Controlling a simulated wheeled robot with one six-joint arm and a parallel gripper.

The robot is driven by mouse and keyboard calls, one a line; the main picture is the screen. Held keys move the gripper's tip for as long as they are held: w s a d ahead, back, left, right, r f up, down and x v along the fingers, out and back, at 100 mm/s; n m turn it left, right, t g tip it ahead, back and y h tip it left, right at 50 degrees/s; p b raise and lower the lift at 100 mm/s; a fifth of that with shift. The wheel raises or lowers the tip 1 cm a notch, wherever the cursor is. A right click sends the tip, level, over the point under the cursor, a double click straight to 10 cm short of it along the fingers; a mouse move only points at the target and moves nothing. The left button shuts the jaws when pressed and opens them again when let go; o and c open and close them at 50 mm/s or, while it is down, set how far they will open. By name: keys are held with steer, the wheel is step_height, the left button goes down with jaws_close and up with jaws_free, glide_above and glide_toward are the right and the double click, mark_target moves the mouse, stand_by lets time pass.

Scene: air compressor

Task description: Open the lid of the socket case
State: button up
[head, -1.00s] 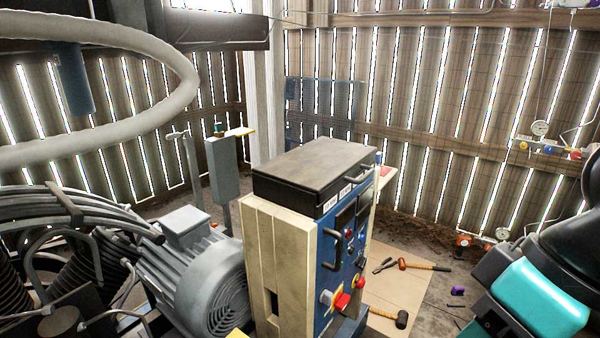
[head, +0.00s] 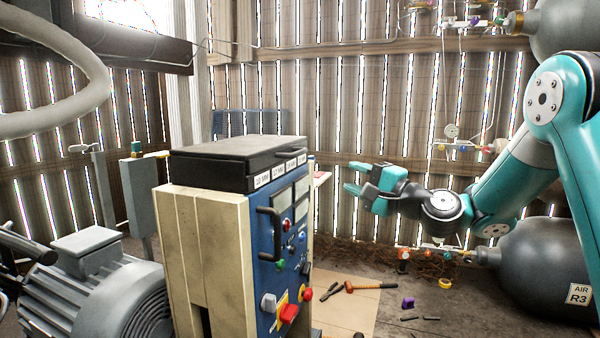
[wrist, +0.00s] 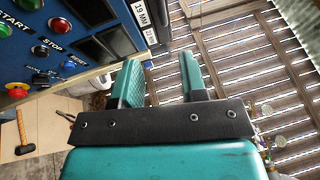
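The socket case (head: 230,150) is a flat black box lying on top of the blue and cream control cabinet. Its lid is closed, and white size labels run along its front edge. In the wrist view a corner of the case with a "19 MM" label (wrist: 140,12) shows at the top. My gripper (head: 350,178) is to the right of the case in the head view, apart from it. Its two teal fingers are spread with nothing between them, which also shows in the wrist view (wrist: 158,72).
The cabinet front (head: 285,250) carries buttons, a red knob and a black handle. A grey motor (head: 90,290) stands at left. Tools lie on a floor board (head: 345,310). A grey air tank (head: 545,265) is at right. The space around my gripper looks clear.

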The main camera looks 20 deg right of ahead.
mark_target(302, 153)
steer(key=p+x, duration=0.4)
steer(key=x, duration=1.3)
steer(key=shift+r, duration=0.1)
jaws_close()
